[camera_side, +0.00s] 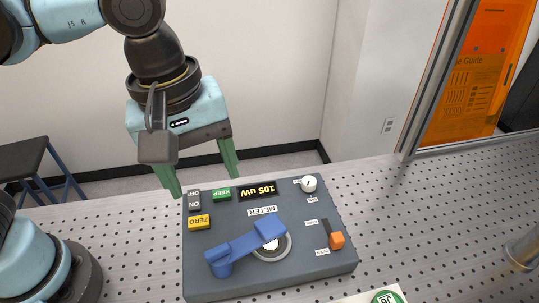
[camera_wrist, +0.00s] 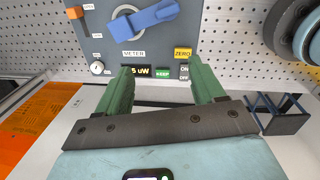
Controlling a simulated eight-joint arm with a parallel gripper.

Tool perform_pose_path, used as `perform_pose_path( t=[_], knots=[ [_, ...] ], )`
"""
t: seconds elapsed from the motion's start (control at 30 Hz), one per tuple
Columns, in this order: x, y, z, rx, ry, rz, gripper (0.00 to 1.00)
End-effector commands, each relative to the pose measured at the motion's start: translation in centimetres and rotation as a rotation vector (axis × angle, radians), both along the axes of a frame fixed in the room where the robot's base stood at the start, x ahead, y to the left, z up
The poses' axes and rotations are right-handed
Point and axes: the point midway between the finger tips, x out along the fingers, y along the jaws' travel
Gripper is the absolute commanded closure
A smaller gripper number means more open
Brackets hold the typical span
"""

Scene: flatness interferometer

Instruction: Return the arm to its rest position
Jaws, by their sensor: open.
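My gripper (camera_side: 204,178) has two green fingers spread wide, with nothing between them. It hangs above the back left edge of the meter panel (camera_side: 202,270). In the wrist view the open fingers of my gripper (camera_wrist: 160,85) point toward the panel's label edge. A white knob (camera_side: 309,184) and an orange-tipped slider (camera_side: 336,240) sit at the right.
The perforated table (camera_side: 440,205) has clear room right of the panel. A metal post (camera_side: 524,250) stands at the far right. A framed orange window (camera_side: 470,80) is behind. A dark stool (camera_side: 22,158) stands at the left. A white card (camera_side: 375,297) lies at the front.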

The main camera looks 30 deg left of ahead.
Motion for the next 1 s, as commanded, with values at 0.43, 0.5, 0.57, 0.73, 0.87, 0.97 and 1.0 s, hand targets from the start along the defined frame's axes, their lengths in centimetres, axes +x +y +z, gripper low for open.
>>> perform_pose_path(
  t=[0.43, 0.5, 0.57, 0.73, 0.87, 0.97, 1.0],
  knots=[
    [5.9, 12.2, -4.2, 0.107, -0.381, -0.548, 0.32],
    [6.3, 14.1, -4.7, 0.166, -0.431, -0.63, 0.32],
    [6.5, 15.5, -5.1, 0.218, -0.465, -0.692, 0.32],
    [6.7, 18.5, -5.9, 0.342, -0.518, -0.822, 0.32],
    [6.7, 19.4, -6.1, 0.387, -0.531, -0.869, 0.32],
    [6.7, 19.5, -6.1, 0.396, -0.533, -0.88, 0.32],
    [6.7, 19.5, -6.1, 0.396, -0.533, -0.88, 0.32]
  ],
)
